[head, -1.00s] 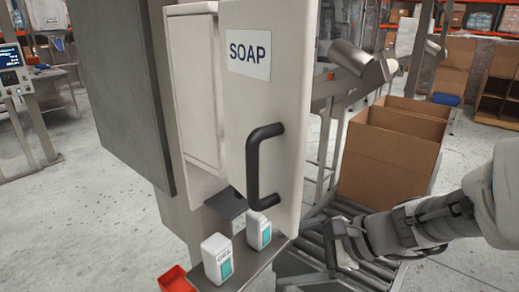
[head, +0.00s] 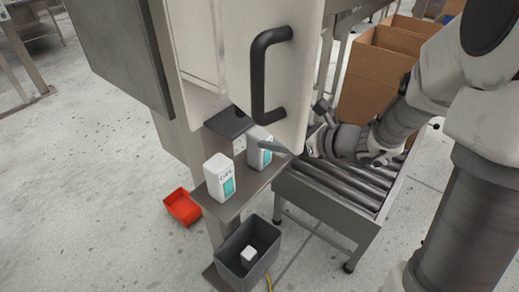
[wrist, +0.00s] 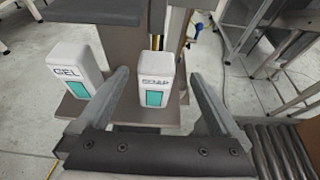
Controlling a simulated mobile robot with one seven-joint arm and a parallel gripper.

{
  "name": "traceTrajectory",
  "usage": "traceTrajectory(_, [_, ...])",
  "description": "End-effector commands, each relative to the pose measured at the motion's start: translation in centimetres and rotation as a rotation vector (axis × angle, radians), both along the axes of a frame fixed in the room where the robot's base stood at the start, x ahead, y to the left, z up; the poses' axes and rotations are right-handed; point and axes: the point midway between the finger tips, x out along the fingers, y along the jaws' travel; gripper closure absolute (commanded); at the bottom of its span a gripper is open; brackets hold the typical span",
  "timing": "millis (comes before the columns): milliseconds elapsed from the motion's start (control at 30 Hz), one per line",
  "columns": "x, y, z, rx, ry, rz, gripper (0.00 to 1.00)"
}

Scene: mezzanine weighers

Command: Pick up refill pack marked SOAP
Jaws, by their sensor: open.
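Two white packs with teal panels stand upright on a narrow shelf (head: 228,211). The left pack is marked GEL (head: 218,180) and also shows in the wrist view (wrist: 75,72). The right pack (head: 258,156) stands farther back; its blurred label in the wrist view (wrist: 157,96) looks like SOAP. My gripper (head: 288,150) is at the right of that pack in the head view, and one finger overlaps it there. In the wrist view my open gripper (wrist: 160,78) has the right pack between the lines of its fingers. Contact cannot be told.
A cabinet door with a black handle (head: 258,75) hangs above the packs. A roller conveyor (head: 335,185) lies to the right, with cardboard boxes (head: 372,75) behind. A grey bin (head: 232,270) holding a small white item and a red bin (head: 182,207) are below.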

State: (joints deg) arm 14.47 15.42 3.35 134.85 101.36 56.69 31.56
Motion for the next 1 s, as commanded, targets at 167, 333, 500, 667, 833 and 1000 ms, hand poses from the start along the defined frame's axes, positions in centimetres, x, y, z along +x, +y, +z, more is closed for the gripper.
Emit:
traceTrajectory(167, [0.6,0.9,-0.5,0.0,0.002,0.001,0.0])
traceTrajectory(333, [1.6,2.9,-1.0,0.0,0.0,0.004,0.0])
traceTrajectory(500, [2.9,4.6,-1.8,0.0,0.001,0.002,0.0])
traceTrajectory(667, [3.3,5.0,-1.9,0.0,0.0,0.001,0.0])
traceTrajectory(833, [3.3,5.0,-1.9,0.0,0.0,0.0,0.02])
traceTrajectory(1000, [3.3,5.0,-1.9,0.0,0.0,0.0,0.32])
